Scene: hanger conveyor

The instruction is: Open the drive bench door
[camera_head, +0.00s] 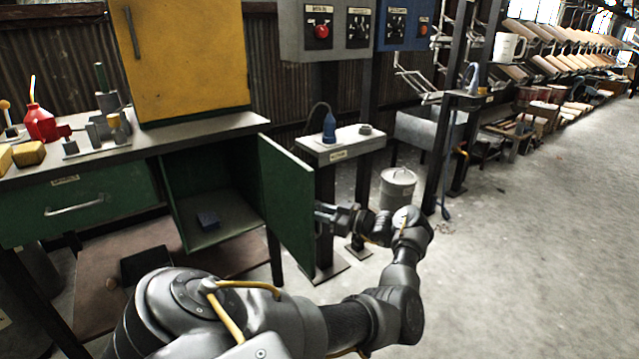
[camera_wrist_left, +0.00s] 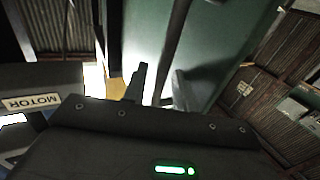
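The green drive bench door (camera_head: 287,195) stands swung out from the bench, showing the open green compartment (camera_head: 215,238). Its outer face is turned away from my head camera. My left arm reaches around the door's right side, with the left gripper (camera_head: 322,214) at the outer face, its tips partly hidden by the door. In the left wrist view the left gripper (camera_wrist_left: 158,90) has its two fingers apart, close to the green door panel (camera_wrist_left: 218,60). A dark bar, perhaps the handle (camera_wrist_left: 175,45), runs between them; firm contact is not visible. My right gripper is not in view.
A grey pedestal (camera_head: 343,145) and a metal bin (camera_head: 397,188) stand beyond the door. Open floor (camera_head: 520,260) lies to the right.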

